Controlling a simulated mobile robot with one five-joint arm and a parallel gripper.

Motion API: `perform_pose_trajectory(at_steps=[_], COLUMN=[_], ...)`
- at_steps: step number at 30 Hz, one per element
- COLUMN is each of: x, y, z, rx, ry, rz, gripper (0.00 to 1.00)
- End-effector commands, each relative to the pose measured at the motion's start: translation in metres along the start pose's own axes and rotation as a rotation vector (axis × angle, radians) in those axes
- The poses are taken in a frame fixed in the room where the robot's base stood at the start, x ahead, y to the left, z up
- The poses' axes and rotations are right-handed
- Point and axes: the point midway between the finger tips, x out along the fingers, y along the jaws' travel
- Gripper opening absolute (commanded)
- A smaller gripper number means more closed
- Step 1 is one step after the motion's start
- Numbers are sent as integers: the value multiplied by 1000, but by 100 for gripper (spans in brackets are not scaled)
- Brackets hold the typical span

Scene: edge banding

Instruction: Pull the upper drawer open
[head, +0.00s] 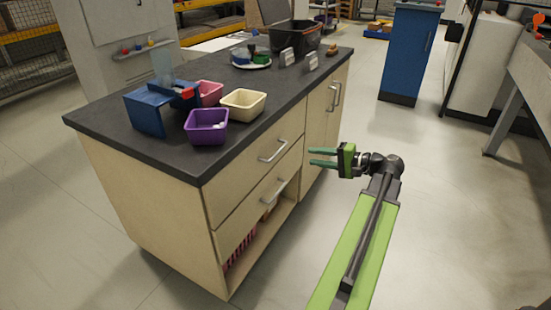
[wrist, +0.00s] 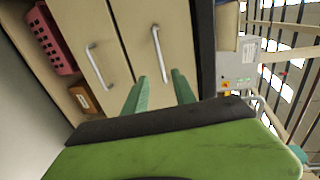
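The upper drawer (head: 232,181) is a pale wood front just under the dark countertop of the cabinet, and it looks shut. Its silver bar handle (head: 273,151) is in the middle of the front. In the wrist view, which is turned sideways, the upper handle (wrist: 158,52) stands ahead of my fingers, its near end in line with the gap between the tips. My gripper (head: 311,157) has green fingers spread apart, with nothing between them. It is to the right of the handle in the head view and apart from it. The finger tips (wrist: 159,76) also show in the wrist view.
The lower drawer has a similar handle (head: 275,191), with an open shelf holding a red basket (head: 240,252) below. Purple (head: 206,127) and cream (head: 243,104) bins stand on the countertop (head: 190,163). The floor right of the cabinet is clear toward a blue cabinet (head: 407,55).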

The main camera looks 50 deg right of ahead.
Motion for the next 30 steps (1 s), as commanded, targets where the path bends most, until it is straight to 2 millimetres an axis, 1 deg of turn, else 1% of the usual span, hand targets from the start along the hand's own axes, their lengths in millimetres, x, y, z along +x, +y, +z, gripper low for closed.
perform_pose_trajectory(at_steps=[1, 9, 12, 15, 18, 21, 30], x=[13, 82, 105, 124, 138, 145, 147], y=[3, 4, 4, 3, 3, 2, 1], z=[1, 0, 0, 0, -1, -1, -1], rx=[0, -1, 0, 0, 0, 0, 1], ry=[-4, -3, -2, -1, 0, 1, 3], rz=[0, 1, 1, 2, 2, 2, 2], gripper=[32, 32, 32, 32, 32, 32, 32])
